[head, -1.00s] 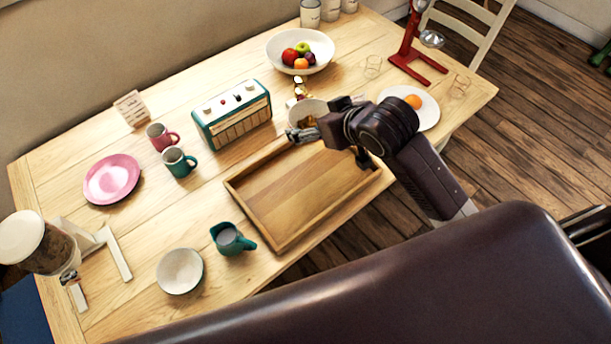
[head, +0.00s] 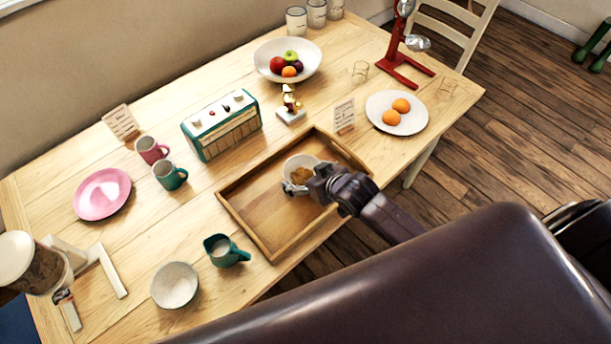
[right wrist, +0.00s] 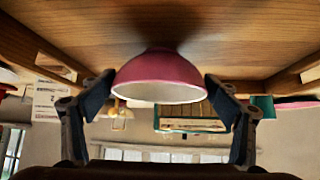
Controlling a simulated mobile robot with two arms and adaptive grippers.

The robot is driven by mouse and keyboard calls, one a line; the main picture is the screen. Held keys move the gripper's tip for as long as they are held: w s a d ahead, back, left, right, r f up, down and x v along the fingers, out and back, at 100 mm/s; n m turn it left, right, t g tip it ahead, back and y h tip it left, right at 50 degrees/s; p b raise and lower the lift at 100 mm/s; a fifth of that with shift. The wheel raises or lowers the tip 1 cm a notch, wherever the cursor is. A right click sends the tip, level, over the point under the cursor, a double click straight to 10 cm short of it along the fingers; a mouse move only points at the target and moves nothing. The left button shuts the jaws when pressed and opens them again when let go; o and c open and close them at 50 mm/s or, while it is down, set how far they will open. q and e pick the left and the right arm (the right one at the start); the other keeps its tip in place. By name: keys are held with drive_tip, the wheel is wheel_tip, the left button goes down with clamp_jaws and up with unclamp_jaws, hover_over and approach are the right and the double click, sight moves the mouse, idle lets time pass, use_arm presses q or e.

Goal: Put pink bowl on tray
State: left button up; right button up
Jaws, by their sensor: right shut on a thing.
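The pink bowl (right wrist: 160,75) has a pink outside and a pale inside. In the head view the bowl (head: 298,166) is inside the outline of the wooden tray (head: 240,222), toward its right part, with something brown in it. My right gripper (head: 318,182) is shut on the bowl. In the right wrist view, upside down, the fingers (right wrist: 162,98) sit on either side of it. The bowl's base is at or very near the tray floor; I cannot tell if it touches. My left gripper is not in view.
A green jug (head: 222,251) and a pale bowl (head: 175,285) stand left of the tray. A green radio (head: 222,126), a small figurine (head: 290,106) and a card (head: 344,115) stand behind it. The rest of the tray is empty.

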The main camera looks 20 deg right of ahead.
drive_tip(key=shift+f, duration=0.45)
drive_tip(key=o, duration=1.3)
drive_tip(key=shift+f, duration=0.1)
drive_tip(key=v, duration=1.2)
drive_tip(key=shift+b, duration=0.3)
